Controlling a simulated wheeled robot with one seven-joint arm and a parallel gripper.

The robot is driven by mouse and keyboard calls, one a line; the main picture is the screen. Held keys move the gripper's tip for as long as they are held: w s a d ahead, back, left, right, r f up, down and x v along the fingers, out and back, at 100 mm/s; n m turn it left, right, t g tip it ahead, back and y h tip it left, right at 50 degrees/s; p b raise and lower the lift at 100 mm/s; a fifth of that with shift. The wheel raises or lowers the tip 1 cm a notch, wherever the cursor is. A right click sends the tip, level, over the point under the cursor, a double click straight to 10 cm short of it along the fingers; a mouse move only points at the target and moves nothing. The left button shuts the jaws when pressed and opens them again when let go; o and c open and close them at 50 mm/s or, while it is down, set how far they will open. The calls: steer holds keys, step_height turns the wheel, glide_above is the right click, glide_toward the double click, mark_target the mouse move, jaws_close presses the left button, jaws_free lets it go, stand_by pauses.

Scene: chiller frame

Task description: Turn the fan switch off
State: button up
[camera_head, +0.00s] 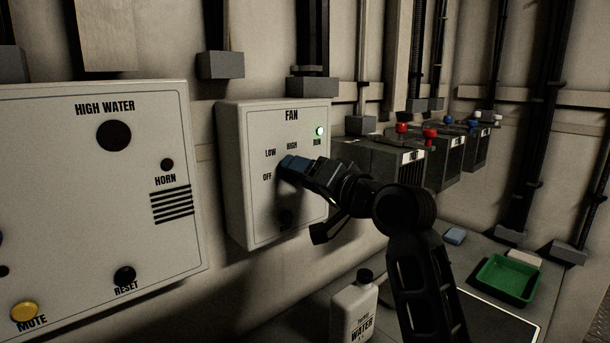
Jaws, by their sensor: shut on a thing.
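The fan box (261,217) is a pale panel on the wall, labelled FAN, with the words OFF, LOW and HIGH around its switch. My gripper (290,164) is at the front of the box, at the switch position beside the LOW and OFF labels, and is shut on the fan switch. The switch itself is hidden behind my fingers, so its pointing direction cannot be told. A dark round part (286,218) shows low on the box, below my gripper.
A HIGH WATER panel (60,150) stands at the left. Grey boxes with red terminals (402,128) stand behind my arm.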

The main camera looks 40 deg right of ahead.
steer(key=shift+n, duration=0.3)
steer(key=shift+f+n+b, duration=0.1)
steer(key=shift+n+b, duration=1.4)
steer(key=shift+n, duration=2.6)
steer(key=o, duration=1)
steer(key=shift+o, duration=0.2)
steer(key=s, duration=0.7)
steer(key=shift+s, duration=0.4)
